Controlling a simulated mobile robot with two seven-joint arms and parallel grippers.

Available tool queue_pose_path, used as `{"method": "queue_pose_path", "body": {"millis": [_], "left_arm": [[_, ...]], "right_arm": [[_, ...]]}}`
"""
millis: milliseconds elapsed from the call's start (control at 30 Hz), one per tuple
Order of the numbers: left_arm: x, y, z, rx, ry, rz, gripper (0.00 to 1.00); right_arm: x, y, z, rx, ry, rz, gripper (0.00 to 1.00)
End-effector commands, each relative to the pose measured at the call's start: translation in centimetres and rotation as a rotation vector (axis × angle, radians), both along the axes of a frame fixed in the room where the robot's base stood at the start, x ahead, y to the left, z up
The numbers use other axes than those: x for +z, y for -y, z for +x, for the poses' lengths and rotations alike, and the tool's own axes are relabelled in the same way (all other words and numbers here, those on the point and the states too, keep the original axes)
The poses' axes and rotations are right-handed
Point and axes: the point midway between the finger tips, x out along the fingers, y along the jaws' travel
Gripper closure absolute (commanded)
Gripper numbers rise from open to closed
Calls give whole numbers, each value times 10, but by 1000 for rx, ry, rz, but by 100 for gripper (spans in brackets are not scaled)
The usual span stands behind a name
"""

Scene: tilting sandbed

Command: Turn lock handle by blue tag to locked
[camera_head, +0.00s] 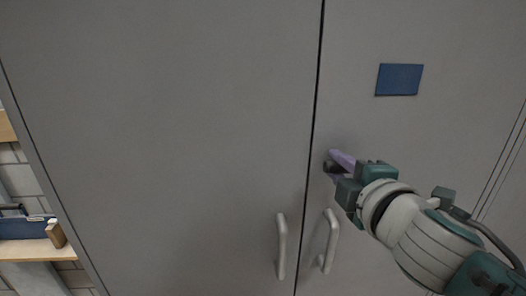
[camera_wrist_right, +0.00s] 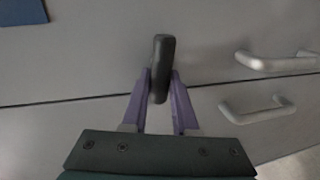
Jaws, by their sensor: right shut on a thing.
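The blue tag (camera_head: 399,79) is a flat rectangle on the right-hand grey door (camera_head: 450,40). It also shows at the top left corner of the right wrist view (camera_wrist_right: 20,12). The dark lock handle (camera_wrist_right: 161,52) sits on the same door, beside the seam between the doors. In the right wrist view it lies crosswise to the seam, one end close to it. My right gripper (camera_wrist_right: 160,82) is shut on the handle, with a purple finger on each side. In the head view the right gripper (camera_head: 337,164) hides part of the handle. My left gripper is not in view.
Two pale pull handles stick out below the lock handle, one on the left door (camera_head: 281,246) and one on the right door (camera_head: 329,241). A wooden shelf (camera_head: 40,247) with a blue bin (camera_head: 22,228) stands at the far left. The left door's face is otherwise clear.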

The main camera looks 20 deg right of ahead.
Motion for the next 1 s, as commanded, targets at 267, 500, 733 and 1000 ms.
{"method": "queue_pose_path", "body": {"millis": [267,500,733,1000], "left_arm": [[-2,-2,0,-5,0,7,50],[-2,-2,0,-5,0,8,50],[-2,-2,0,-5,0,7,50],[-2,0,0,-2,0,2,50]], "right_arm": [[-1,0,0,0,-21,-87,100],[-2,0,0,1,-26,-108,100],[-2,0,0,1,-26,-108,100],[-2,0,0,0,-26,-107,49]]}}
